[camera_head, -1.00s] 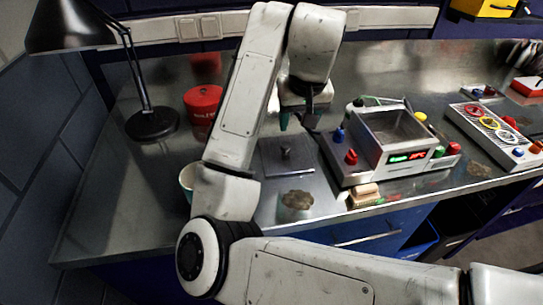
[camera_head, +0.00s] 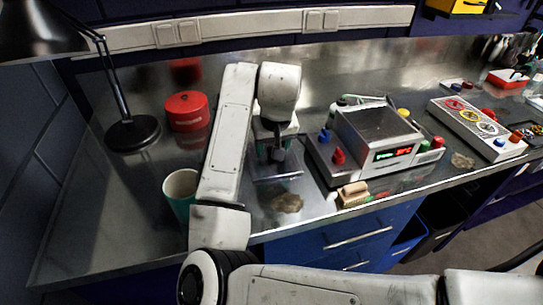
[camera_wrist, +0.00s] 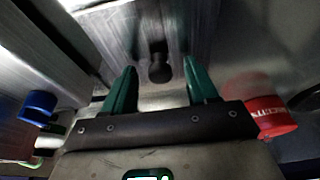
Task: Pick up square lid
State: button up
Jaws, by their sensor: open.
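The square lid (camera_head: 290,174) is a flat grey metal plate with a dark knob in its middle. It lies on the bench, left of the metal device, partly hidden by my arm and gripper. In the wrist view the lid (camera_wrist: 190,25) fills the top middle, and its knob (camera_wrist: 159,66) shows between the fingertips. My gripper (camera_head: 276,150) is over the lid, pointing down. In the wrist view its two green fingers (camera_wrist: 159,72) are apart, one on each side of the knob, with nothing held. I cannot tell how high the fingertips are above the plate.
The metal device (camera_head: 378,140) with a lit display and coloured knobs stands close right of the lid. A red can (camera_head: 187,111), a black lamp (camera_head: 132,134) and a teal cup (camera_head: 180,186) stand to the left. A small tan block (camera_head: 353,194) lies near the front edge.

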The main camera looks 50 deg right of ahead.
jog(key=shift+f, duration=0.3)
jog(key=shift+c, duration=0.2)
grip_shut()
